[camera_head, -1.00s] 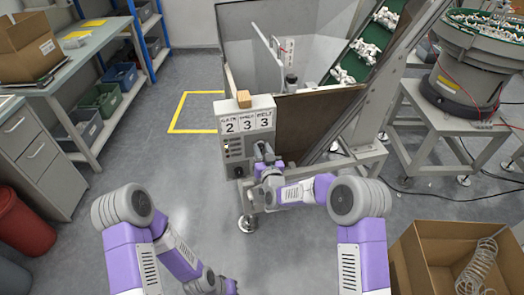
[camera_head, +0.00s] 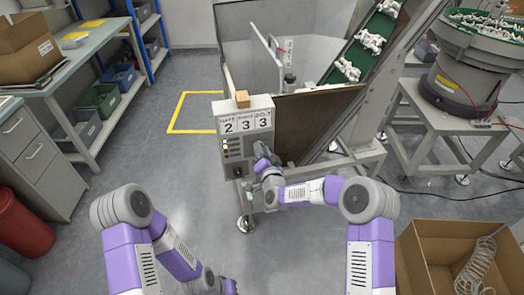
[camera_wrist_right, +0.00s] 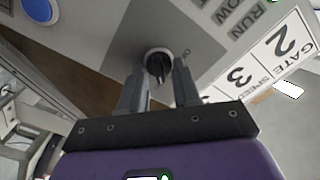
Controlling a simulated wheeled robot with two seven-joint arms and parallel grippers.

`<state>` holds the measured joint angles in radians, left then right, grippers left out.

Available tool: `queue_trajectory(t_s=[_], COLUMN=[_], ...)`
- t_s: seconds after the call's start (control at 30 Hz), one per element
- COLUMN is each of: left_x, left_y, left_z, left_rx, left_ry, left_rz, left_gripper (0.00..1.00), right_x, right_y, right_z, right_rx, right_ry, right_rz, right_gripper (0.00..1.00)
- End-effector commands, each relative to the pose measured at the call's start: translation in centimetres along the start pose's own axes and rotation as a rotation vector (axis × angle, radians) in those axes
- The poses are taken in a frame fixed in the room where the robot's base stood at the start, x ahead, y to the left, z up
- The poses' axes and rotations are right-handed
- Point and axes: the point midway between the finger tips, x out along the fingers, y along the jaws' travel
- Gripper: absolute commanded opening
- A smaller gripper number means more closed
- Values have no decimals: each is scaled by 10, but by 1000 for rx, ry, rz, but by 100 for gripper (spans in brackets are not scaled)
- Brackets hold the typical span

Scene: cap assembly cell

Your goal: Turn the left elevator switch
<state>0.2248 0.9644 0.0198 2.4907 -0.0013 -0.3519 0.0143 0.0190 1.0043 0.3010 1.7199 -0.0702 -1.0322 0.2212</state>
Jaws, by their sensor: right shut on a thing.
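A light grey control panel (camera_head: 233,148) stands at the front of the feeder, with number cards reading 2, 3 and 3 on top. My right gripper (camera_head: 262,152) is at the panel's right side. In the right wrist view, the fingers of my right gripper (camera_wrist_right: 160,85) are on both sides of a round black switch knob (camera_wrist_right: 158,62) and shut on it. In the head view that knob is hidden behind the gripper. Another dark knob (camera_head: 238,171) shows at the panel's lower left. My left arm hangs at the bottom left; its jaws do not show.
A green elevator belt (camera_head: 357,52) carries white parts behind the panel. A bowl feeder (camera_head: 468,75) stands at the right. A cardboard box (camera_head: 425,262) is at the bottom right. The floor left of the panel is clear. A blue button (camera_wrist_right: 40,10) shows in the wrist view.

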Motion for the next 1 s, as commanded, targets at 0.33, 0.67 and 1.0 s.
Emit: queue_trajectory(t_s=[0.33, 0.67, 1.0], left_x=[0, 0, -1], left_y=[0, 0, 0], left_z=[0, 0, 0], left_rx=[0, 0, 0], left_ry=[0, 0, 0], left_rz=[0, 0, 0], left_gripper=[0, 0, 0], right_x=[0, 0, -3], right_y=[1, 0, 0], right_z=[1, 1, 0], right_rx=[18, 17, 16], right_ry=[-3, -2, -1], right_rz=[1, 1, 0], right_gripper=[1, 55, 55])
